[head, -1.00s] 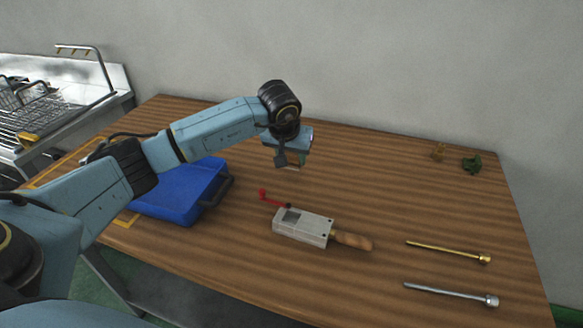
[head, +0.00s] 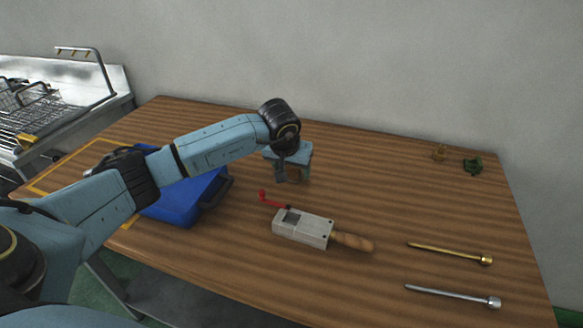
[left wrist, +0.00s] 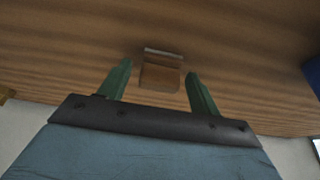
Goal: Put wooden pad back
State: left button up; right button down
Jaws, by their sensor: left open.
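A small brown wooden pad (left wrist: 160,76) with a pale edge lies on the wooden table, seen in the left wrist view. My left gripper (left wrist: 159,72) is open, with its two green fingers on either side of the pad and a gap to it on both sides. In the head view my left gripper (head: 291,178) points down at the table behind the grey metal tool, and it mostly hides the pad there. My right gripper is not in view.
A blue case (head: 184,202) lies left, under my left forearm. A grey metal tool (head: 302,229) with a red crank and wooden handle lies in front. Brass (head: 450,253) and silver (head: 450,297) rods lie right. Small green (head: 473,166) and brown pieces stand back right.

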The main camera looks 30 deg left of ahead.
pick_arm(q)
jog(key=shift+r, duration=0.2)
jog(key=p+v, duration=0.1)
jog(key=v, duration=1.1)
jog(key=shift+p, duration=0.35)
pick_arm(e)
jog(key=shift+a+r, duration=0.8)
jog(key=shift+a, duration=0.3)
